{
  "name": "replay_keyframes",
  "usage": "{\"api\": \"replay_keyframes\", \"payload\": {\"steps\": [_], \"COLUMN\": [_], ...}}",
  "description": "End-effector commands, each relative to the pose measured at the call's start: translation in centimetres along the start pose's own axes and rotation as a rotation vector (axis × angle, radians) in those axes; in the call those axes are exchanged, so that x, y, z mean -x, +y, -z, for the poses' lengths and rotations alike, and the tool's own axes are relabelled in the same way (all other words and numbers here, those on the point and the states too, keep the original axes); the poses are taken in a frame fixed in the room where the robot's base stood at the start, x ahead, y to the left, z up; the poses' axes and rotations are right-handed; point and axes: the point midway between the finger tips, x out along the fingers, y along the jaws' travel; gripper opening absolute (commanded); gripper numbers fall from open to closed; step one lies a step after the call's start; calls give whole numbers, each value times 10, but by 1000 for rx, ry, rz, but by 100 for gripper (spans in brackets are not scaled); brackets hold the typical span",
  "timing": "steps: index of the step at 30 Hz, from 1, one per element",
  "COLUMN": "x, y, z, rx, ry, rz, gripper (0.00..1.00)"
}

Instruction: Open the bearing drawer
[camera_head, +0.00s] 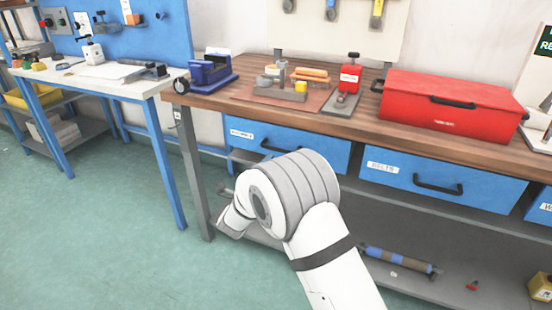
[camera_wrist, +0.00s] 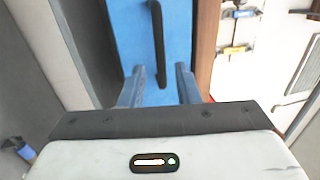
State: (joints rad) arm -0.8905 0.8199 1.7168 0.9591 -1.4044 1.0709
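The left blue drawer (camera_head: 240,134) sits under the wooden bench top, with a white label too small to read. My arm covers its lower right part and some of its black handle (camera_head: 278,147). In the wrist view a blue drawer front (camera_wrist: 126,30) fills the middle, with a black bar handle (camera_wrist: 156,40) running up the picture. My gripper (camera_wrist: 160,68) is open, its two fingers apart on either side of the handle's lower end. I cannot tell whether they touch it. The drawer looks shut. My gripper is not clearly visible in the head view.
A second blue drawer (camera_head: 440,184), labelled BELTS, is to the right. A red toolbox (camera_head: 450,105) and a blue vise (camera_head: 208,72) stand on the bench top (camera_head: 215,98). A grey lower shelf (camera_head: 455,285) holds a roller (camera_head: 400,260). The green floor at left is clear.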

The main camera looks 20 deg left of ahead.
Motion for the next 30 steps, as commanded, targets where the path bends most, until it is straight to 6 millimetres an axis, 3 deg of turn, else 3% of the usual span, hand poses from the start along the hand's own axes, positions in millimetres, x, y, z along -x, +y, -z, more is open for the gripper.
{"api": "replay_keyframes", "payload": {"steps": [4, 15, 27, 30], "x": [-11, -66, -75, -74], "y": [2, 1, 0, 0], "z": [0, -1, -1, -1], "rx": [-9, -7, -5, -5], "ry": [11, 7, 5, 5], "rz": [11, 10, 9, 9], "gripper": [29, 29, 29, 21]}}
